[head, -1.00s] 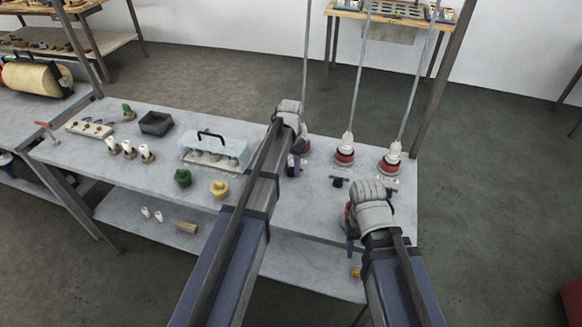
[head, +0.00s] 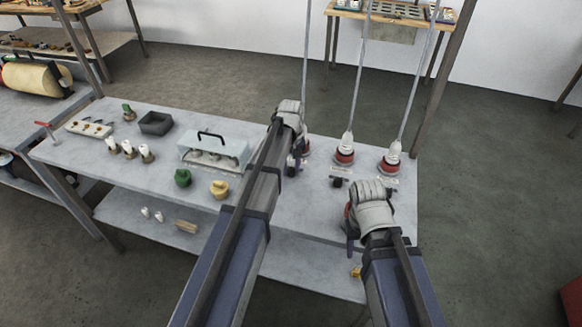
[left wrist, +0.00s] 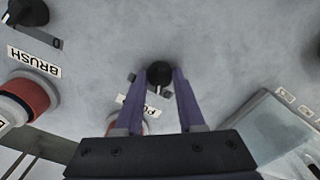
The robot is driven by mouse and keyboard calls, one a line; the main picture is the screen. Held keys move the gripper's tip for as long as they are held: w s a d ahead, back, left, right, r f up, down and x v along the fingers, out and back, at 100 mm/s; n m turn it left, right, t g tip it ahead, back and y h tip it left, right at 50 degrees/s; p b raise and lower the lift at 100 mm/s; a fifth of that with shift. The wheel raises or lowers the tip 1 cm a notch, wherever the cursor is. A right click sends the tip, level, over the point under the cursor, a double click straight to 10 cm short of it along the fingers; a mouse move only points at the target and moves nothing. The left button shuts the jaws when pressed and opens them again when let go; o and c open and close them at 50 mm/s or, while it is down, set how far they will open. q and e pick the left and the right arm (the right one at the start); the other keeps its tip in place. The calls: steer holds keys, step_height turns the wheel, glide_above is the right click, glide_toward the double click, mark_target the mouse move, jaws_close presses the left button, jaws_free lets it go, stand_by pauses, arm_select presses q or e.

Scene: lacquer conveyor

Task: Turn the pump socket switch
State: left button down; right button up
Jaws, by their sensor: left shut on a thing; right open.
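The pump switch is a black knob (left wrist: 159,74) on a dark base, beside a partly covered label (left wrist: 132,103) that starts with P. In the left wrist view, my left gripper (left wrist: 158,84) has its purple fingers on either side of the knob, shut on it. A red socket (left wrist: 141,128) shows partly behind the fingers. In the head view my left gripper (head: 295,165) reaches down to the bench; its own hand mostly hides this switch and socket. My right gripper (head: 352,240) is open near the bench's front right edge, away from the switch.
In the left wrist view, a BRUSH label (left wrist: 34,61) lies between another black switch (left wrist: 29,14) and a red socket (left wrist: 27,93). Cables hang to plugged sockets (head: 345,156) on the bench (head: 110,175). A handled clear case (head: 215,147) stands left of my left arm.

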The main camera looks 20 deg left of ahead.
mark_target(291, 168)
arm_select(q)
steer(key=shift+n, duration=1.1)
steer(key=c, duration=0.5)
jaws_free()
steer(key=shift+r, duration=0.1)
step_height(291, 168, up, 8)
steer(key=p, duration=0.8)
steer(key=shift+f, duration=0.2)
